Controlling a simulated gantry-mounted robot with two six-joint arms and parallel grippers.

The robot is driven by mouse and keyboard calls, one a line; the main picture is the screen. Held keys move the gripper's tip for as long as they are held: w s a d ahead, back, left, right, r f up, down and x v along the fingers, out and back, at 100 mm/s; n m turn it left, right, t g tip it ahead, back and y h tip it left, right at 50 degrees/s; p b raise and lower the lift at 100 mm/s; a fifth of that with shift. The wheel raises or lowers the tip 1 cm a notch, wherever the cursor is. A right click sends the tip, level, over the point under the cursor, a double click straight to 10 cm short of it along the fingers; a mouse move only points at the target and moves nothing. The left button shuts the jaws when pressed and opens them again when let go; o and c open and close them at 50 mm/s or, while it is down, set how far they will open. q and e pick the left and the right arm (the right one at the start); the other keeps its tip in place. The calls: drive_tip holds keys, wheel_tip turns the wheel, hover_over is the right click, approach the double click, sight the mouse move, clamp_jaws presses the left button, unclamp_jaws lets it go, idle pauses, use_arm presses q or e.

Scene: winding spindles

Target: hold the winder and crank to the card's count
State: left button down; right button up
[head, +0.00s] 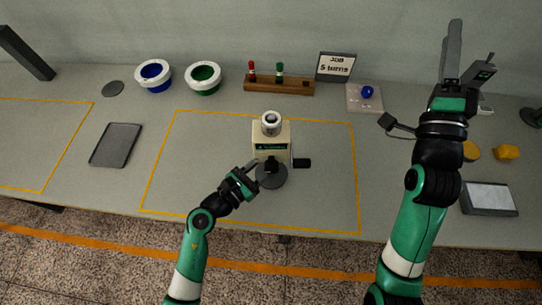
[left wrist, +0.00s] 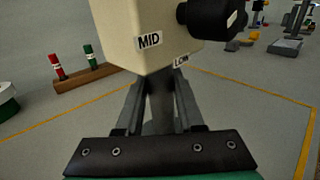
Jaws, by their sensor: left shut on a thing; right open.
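The winder (head: 271,138) is a cream box with a white spool on top, on a dark round base (head: 272,177) inside the middle yellow outline. My left gripper (head: 254,172) is shut on its dark post below the box; the left wrist view shows the post (left wrist: 159,105) between the fingers. That view also shows MID and LOW labels on the box (left wrist: 150,40) and a black cylinder (left wrist: 213,18) at its side. A black part (head: 303,163) shows right of the winder. The card (head: 336,67) reads "JOB 5 turns". My right gripper (head: 472,45) is open, empty and raised at the right.
A wooden rack (head: 265,86) with a red and a green spindle stands at the back. Blue (head: 153,76) and green (head: 204,77) bowls with white rims are left of it. A dark tray (head: 116,145) lies left. A blue item sits on a pad (head: 358,103). The outlined area is mostly clear.

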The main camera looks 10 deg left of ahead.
use_arm(q)
drive_tip(key=c, duration=0.7)
unclamp_jaws()
drive_tip(key=shift+f, duration=0.2)
drive_tip(key=shift+o, duration=1.3)
drive_tip(key=shift+r, duration=0.15)
drive_tip(key=v, duration=1.2)
drive_tip(key=shift+r, duration=0.15)
